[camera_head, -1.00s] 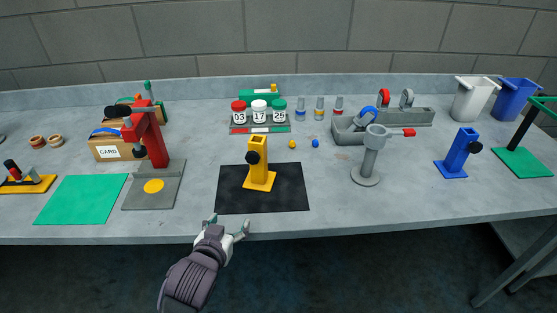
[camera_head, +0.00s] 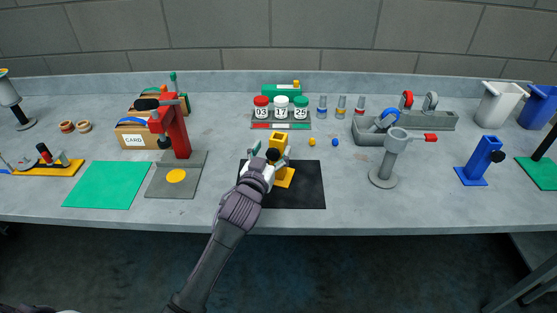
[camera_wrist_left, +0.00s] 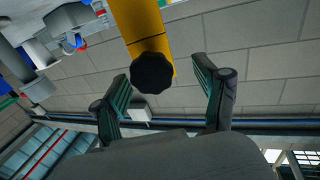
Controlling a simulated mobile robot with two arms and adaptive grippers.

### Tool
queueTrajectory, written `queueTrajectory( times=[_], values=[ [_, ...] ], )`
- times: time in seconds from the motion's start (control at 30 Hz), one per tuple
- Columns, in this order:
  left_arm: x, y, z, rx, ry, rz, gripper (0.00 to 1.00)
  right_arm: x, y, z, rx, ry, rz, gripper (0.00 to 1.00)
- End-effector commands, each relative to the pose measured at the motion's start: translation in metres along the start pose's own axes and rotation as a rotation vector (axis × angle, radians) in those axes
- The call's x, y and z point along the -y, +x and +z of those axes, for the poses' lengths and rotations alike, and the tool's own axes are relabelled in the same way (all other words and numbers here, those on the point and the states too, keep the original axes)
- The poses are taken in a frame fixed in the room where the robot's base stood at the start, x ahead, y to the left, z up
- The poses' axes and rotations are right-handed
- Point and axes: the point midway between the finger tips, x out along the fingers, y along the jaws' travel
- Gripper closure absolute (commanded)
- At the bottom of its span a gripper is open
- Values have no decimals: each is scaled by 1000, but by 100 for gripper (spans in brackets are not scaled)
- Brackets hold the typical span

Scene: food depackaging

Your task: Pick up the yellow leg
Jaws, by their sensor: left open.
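The yellow leg (camera_head: 280,145) stands upright on the black mat (camera_head: 308,190), on a flat yellow foot with a black knob on its side. In the left wrist view the yellow leg (camera_wrist_left: 140,25) comes in from the top, with its black knob (camera_wrist_left: 152,72) between and a little beyond the fingertips. My left gripper (camera_head: 262,160) is at the leg's near left side. In the wrist view my left gripper (camera_wrist_left: 165,75) is open, its two fingers apart on either side of the knob. Whether a finger touches the leg cannot be told. My right gripper is not in view.
A red press (camera_head: 176,130) on a grey base and a green mat (camera_head: 105,185) lie left. Numbered jars (camera_head: 281,106) stand behind. A grey stand (camera_head: 384,176) and a blue leg (camera_head: 477,165) stand right.

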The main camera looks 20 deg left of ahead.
Motion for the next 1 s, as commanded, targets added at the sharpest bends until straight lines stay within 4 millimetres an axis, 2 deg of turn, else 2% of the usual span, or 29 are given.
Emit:
queueTrajectory(
  times=[0.17,0.3,0.63,1.0],
  values=[
    [-4,26,-8,1,-1,0,27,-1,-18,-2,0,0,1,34],
    [-4,43,-6,0,-1,0,27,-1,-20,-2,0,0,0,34],
    [-4,49,-4,0,-1,0,29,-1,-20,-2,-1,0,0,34],
    [-4,49,-3,0,-1,0,90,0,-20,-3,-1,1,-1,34]
  ],
)
